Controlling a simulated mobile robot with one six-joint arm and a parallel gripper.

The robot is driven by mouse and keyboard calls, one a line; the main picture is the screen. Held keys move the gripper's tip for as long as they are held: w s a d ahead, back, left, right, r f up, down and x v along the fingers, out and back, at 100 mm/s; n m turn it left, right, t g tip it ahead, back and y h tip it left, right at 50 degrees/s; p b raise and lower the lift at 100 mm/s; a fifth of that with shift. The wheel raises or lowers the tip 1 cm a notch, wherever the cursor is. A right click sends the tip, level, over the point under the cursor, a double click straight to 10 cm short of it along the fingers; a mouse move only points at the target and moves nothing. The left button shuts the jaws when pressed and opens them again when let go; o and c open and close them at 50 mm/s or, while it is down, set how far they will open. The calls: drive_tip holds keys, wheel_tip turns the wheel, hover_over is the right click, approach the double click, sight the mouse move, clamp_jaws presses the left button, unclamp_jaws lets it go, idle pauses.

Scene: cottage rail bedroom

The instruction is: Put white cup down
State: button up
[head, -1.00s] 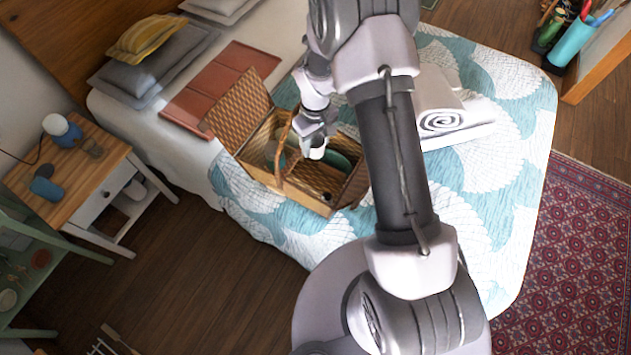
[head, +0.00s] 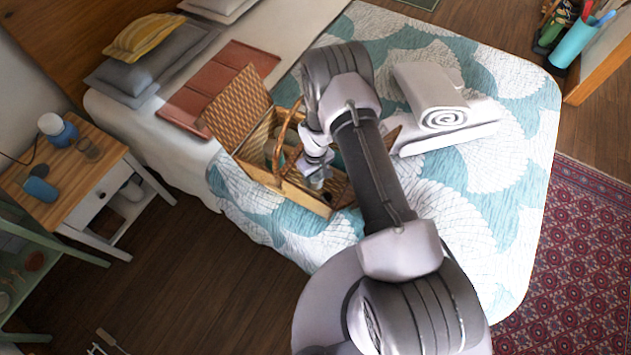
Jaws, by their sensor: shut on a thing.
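My gripper (head: 316,182) is shut and points down into the open wicker basket (head: 258,174) on the bed. The white cup showed at its fingertips a second ago. Now the cup is hard to make out, mostly hidden by my wrist and gripper, low inside the basket. I cannot tell whether the cup touches the basket floor. The basket's raised handle (head: 284,135) stands just left of my wrist, and one lid (head: 240,105) is open at the back left. Part of the basket's inside is hidden by my arm.
A rolled white towel (head: 428,92) lies on folded cloth right of my arm. A reddish-brown folded piece (head: 215,88) lies behind the basket. A nightstand (head: 75,190) with a blue lamp (head: 57,130) stands left. The quilt's right side is clear.

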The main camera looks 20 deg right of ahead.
drive_tip(key=shift+f, duration=1.45)
drive_tip(key=shift+f+b, duration=0.1)
drive_tip(key=shift+b, duration=0.2)
drive_tip(key=o, duration=1.4)
wheel_tip(320, 180, up, 12)
drive_tip(key=p, duration=0.2)
